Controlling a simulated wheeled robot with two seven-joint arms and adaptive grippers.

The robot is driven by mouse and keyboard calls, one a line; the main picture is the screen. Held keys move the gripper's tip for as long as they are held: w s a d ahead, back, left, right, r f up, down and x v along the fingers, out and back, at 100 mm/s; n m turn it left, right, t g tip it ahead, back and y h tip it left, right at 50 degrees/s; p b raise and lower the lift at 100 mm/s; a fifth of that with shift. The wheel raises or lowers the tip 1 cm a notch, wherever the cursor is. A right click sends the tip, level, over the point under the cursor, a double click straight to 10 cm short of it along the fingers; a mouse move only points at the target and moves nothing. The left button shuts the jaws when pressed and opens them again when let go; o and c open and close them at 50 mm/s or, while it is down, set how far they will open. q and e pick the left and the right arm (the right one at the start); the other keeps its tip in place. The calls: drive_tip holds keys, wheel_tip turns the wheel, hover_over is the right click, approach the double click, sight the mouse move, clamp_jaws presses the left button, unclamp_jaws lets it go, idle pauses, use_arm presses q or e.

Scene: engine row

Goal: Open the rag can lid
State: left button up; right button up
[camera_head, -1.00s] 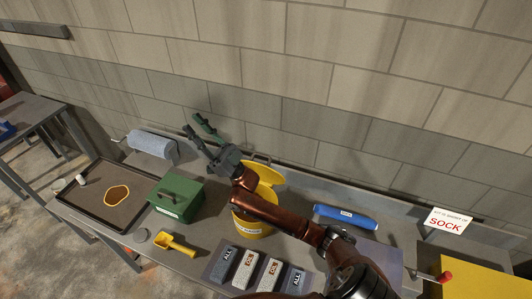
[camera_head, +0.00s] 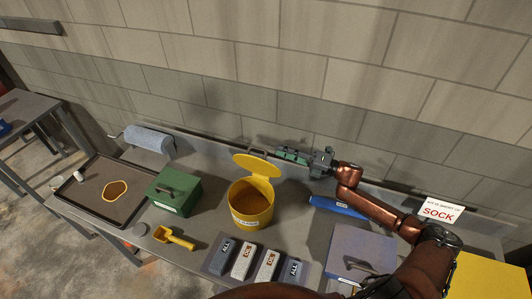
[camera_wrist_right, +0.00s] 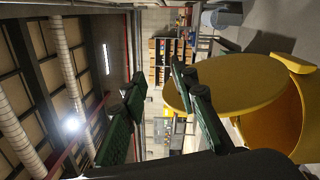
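The yellow rag can (camera_head: 250,207) stands on the bench, its dark inside showing from above. Its round yellow lid (camera_head: 257,165) is swung up at the back of the can, leaning toward the wall. My right gripper (camera_head: 284,153) is beside the raised lid, to its right, with green finger pads and nothing between them. The wrist view shows the two fingers (camera_wrist_right: 157,112) spread apart, with the lid (camera_wrist_right: 235,82) and can (camera_wrist_right: 302,122) to the right. I cannot tell whether a finger touches the lid. My left gripper is not in view.
A green box (camera_head: 174,193), a yellow scoop (camera_head: 175,238) and a black tray (camera_head: 82,205) lie left of the can. Several labelled blocks (camera_head: 243,262) sit in front.

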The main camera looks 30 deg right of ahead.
sight(259, 149)
drive_tip(key=w+a+n, duration=0.1)
drive_tip(key=w+a, duration=0.1)
drive_tip(key=w+a+f+n, duration=0.1)
drive_tip(key=w+a, duration=0.1)
drive_tip(key=w+a+n, duration=0.1)
drive_tip(key=w+a, duration=0.1)
drive_tip(key=shift+w+a+f+g, duration=0.1)
drive_tip(key=shift+w+f+g, duration=0.15)
drive_tip(key=shift+g, duration=0.15)
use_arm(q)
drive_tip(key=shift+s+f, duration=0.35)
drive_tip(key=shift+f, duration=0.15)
use_arm(e)
drive_tip(key=shift+w+a+f, duration=0.15)
drive_tip(key=shift+w+a, duration=0.25)
drive_tip(key=shift+a, duration=0.05)
drive_tip(key=shift+h, duration=0.3)
drive_tip(key=shift+c, duration=0.5)
clamp_jaws()
drive_tip(key=shift+d, duration=0.1)
